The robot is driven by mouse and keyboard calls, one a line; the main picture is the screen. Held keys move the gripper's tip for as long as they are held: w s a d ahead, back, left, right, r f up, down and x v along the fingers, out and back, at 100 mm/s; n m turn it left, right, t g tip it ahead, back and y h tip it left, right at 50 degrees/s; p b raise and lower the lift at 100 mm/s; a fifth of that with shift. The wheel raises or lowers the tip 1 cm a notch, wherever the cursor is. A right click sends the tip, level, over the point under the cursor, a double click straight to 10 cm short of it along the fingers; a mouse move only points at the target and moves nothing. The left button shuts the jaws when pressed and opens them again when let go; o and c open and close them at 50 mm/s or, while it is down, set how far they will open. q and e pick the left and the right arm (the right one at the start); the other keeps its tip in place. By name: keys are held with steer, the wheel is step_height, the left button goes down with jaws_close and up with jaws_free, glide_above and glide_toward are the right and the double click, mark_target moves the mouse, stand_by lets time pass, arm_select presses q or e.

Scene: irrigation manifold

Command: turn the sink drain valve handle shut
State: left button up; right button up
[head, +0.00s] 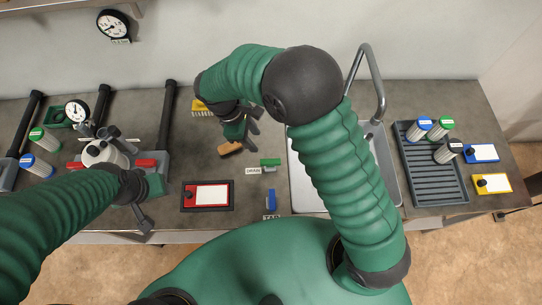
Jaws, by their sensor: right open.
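The drain valve has a green handle (270,162), beside a white label reading DRAIN (252,171), on the counter just left of the sink (303,190). The handle lies crosswise in the picture. My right gripper (252,122) is open and empty, above the counter behind and slightly left of the green handle, apart from it. My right arm arches over the sink and hides much of it. My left gripper (146,208) is at the left, near the counter's front edge, well away from the drain handle; its jaw opening cannot be made out.
A blue handle (271,199) labelled TAP stands in front of the drain handle. A brown block (230,148) and yellow brush (202,108) lie near my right gripper. A red panel (207,196) lies left. Pipes and a gauge (76,110) crowd the left; a rack (432,175) stands right.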

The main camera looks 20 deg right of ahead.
steer(key=a+n, duration=0.1)
steer(key=h+p, duration=0.1)
steer(key=p, duration=0.1)
glide_toward(270, 161)
steer(key=f, duration=0.1)
steer(key=shift+n, duration=0.4)
steer(key=x, duration=0.7)
steer(key=shift+d+r+p, duration=0.1)
steer(key=shift+d+p, duration=0.25)
steer(key=shift+d, duration=0.05)
steer(key=shift+d+f, duration=0.15)
steer(key=shift+f, duration=0.3)
steer(key=shift+a, duration=0.25)
steer(key=shift+a+r, duration=0.1)
steer(key=shift+a, duration=0.1)
steer(key=c, duration=0.4)
steer(key=shift+d, duration=0.1)
jaws_close()
arm_select(q)
steer(key=v, duration=0.3)
steer(key=shift+s+a+r, duration=0.1)
steer(key=shift+r, duration=0.15)
arm_select(e)
steer(key=shift+d, duration=0.1)
